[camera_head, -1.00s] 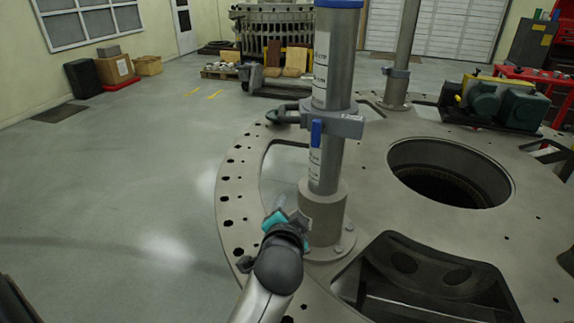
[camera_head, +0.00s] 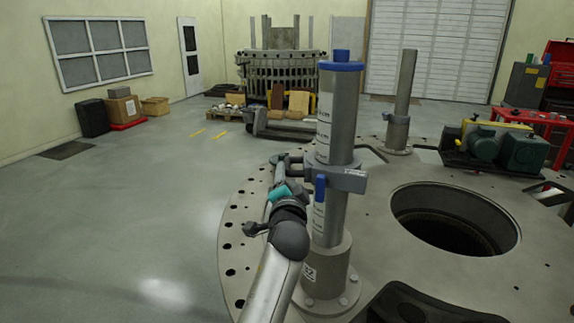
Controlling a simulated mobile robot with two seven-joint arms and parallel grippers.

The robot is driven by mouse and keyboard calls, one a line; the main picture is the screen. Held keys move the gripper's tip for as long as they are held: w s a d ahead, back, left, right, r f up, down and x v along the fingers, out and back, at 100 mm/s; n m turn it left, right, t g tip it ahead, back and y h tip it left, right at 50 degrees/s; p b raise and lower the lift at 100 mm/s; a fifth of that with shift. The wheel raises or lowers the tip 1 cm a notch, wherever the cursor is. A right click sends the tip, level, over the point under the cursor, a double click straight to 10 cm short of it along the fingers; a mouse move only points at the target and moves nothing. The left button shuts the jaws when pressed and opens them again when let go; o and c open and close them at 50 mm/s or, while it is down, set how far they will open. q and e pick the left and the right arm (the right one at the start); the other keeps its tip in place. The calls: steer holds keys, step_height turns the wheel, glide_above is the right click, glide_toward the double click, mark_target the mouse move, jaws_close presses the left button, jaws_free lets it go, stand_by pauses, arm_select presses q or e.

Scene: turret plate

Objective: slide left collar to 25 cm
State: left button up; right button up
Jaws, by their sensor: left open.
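The left collar (camera_head: 340,179) is a grey clamp around the near upright post (camera_head: 335,110). A blue lever (camera_head: 320,188) hangs on its front, and a handle (camera_head: 280,159) sticks out to its left. The post has a blue cap, white labels and a bolted base. My left gripper (camera_head: 284,189), with teal parts, is open. It is left of the post, just below the handle; whether it touches the handle cannot be told. My forearm hides part of the plate. The label marks are too small to read. My right gripper is not in view.
The turret plate (camera_head: 238,235) has a round hole (camera_head: 452,220) to the right of the post. A second post with a collar (camera_head: 397,119) stands behind. A green and yellow motor unit (camera_head: 497,145) sits at the right. Floor is free at the left.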

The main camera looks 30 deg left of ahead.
mark_target(287, 162)
arm_select(q)
steer(key=shift+x, duration=3.25)
jaws_close()
steer(key=shift+r, duration=0.15)
steer(key=shift+r, duration=0.1)
